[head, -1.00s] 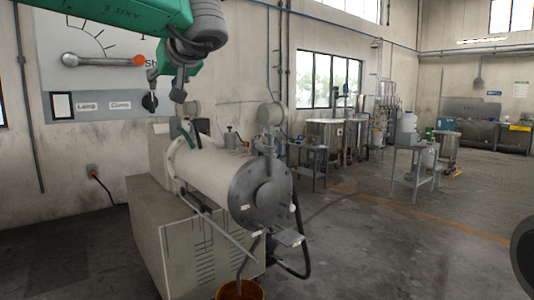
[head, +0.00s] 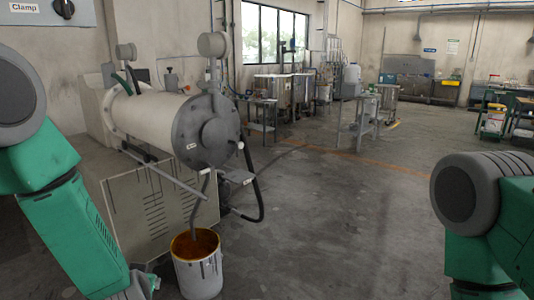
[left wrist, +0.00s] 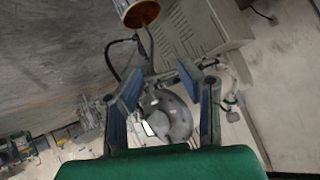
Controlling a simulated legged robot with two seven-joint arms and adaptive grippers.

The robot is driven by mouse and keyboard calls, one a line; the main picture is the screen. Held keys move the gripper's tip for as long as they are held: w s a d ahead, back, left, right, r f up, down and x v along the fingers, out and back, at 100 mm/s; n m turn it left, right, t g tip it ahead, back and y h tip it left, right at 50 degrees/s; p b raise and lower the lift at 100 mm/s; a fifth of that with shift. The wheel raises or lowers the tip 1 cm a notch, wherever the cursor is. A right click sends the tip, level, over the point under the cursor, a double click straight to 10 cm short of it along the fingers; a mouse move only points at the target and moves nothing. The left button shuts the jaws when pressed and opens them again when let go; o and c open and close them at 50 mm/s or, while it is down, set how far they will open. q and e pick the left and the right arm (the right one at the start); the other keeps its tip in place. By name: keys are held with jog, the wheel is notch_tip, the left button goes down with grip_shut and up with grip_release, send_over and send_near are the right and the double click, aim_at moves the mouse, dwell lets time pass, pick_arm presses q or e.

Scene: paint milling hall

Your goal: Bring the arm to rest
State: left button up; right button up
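My left arm comes in from the left of the head view and points down, bent at a large grey joint. Its gripper shows clearly in the left wrist view (left wrist: 165,85), with blue-padded fingers spread apart and nothing held between them. The round end of the mill (left wrist: 175,118) shows beyond the fingers, apart from them. My right arm is at the right edge of the head view, showing only a grey joint and green links; its gripper is out of the picture.
The horizontal mill (head: 165,122) stands on a beige cabinet (head: 140,215) at the left. A paint-filled bucket (head: 198,275) stands on the floor before it. Metal tables (head: 358,115) and tanks (head: 275,88) stand farther back. The floor in the middle is clear.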

pick_arm(q)
jog(key=s+d+f+m+g+h+b, duration=0.1)
jog(key=s+f+g+h+b, duration=0.2)
jog(key=s+f, duration=1.2)
jog(key=s+f+g+h+b, duration=0.1)
jog(key=s+f+g+b, duration=0.2)
jog(key=s, duration=1.6)
notch_tip(320, 180, down, 5)
jog(key=g, duration=0.3)
jog(key=shift+s+d+r, duration=0.2)
jog(key=shift+s, duration=0.1)
